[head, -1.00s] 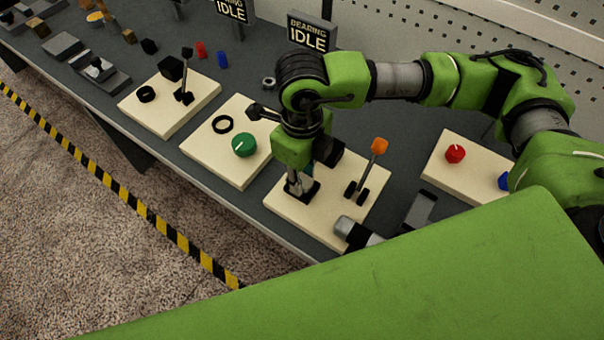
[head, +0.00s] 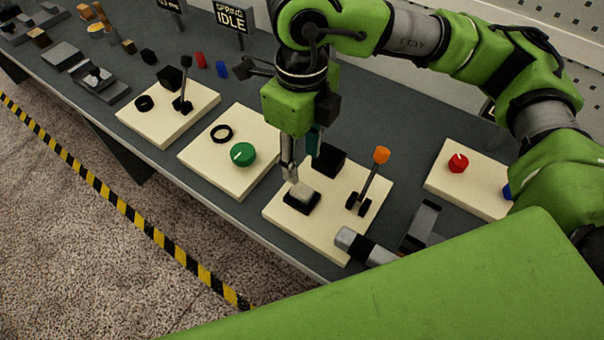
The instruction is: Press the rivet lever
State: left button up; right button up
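A lever with an orange knob (head: 381,155) stands tilted on a cream board (head: 335,240), on a small black base. I take it for the rivet lever; no label shows. Left of it on the same board, a light grey block (head: 302,190) sits in a black holder (head: 301,204), with a black box (head: 328,160) behind. My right gripper (head: 300,164) points down just above the grey block, left of the lever and apart from it. Its fingers look spread, with nothing between them. My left gripper is not in view.
A board with a green knob (head: 243,154) and black ring lies to the left. Further left is a board with a black lever (head: 184,96). A red knob (head: 458,162) is on the right board. A grey-ended cylinder (head: 352,241) lies by the front edge.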

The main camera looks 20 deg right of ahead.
aim_at(372, 176)
jog(key=k+j, duration=0.2)
jog(key=k, duration=0.3)
jog(key=k+j, duration=0.2)
jog(key=k, duration=0.25)
jog(key=k+j, duration=0.2)
jog(key=k, duration=0.3)
